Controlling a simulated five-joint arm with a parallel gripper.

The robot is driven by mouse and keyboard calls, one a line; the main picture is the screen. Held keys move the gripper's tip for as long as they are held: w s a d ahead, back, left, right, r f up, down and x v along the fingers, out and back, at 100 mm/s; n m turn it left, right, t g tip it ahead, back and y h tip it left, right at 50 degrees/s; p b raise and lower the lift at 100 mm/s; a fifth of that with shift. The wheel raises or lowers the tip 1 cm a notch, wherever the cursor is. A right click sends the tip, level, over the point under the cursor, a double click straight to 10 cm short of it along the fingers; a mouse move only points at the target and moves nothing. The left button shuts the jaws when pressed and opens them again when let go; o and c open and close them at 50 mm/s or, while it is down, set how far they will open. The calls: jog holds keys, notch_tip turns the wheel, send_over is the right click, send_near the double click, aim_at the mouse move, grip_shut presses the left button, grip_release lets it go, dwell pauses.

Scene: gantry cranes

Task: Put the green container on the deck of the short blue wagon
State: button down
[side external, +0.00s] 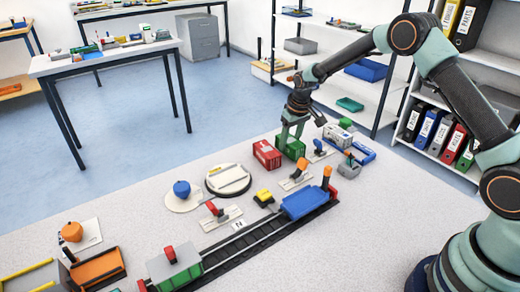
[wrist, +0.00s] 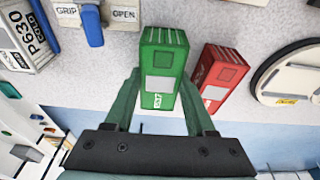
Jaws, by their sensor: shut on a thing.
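The green container (side external: 293,150) is between the fingers of my gripper (side external: 291,128), beside the red container (side external: 267,154). In the wrist view the green container (wrist: 163,55) sits between the two fingers of my gripper (wrist: 161,78), one on each long side, and its white label shows. The gripper is shut on it. The container appears at table level; I cannot tell whether it touches the table. The short blue wagon (side external: 304,203) stands on the dark track nearer the camera, its flat deck empty.
The red container (wrist: 214,75) stands close by. Small levers, one with an orange knob (side external: 301,164), stand between the container and the wagon. A round turntable (side external: 228,180) lies left. A grey-green wagon (side external: 175,268) is further along the track. A white container (side external: 337,135) stands right.

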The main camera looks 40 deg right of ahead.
aim_at(291, 140)
jog(key=shift+f, duration=0.6)
dwell(0.6)
jog(key=shift+c, duration=0.8)
grip_release()
jog(key=shift+r, duration=3.55)
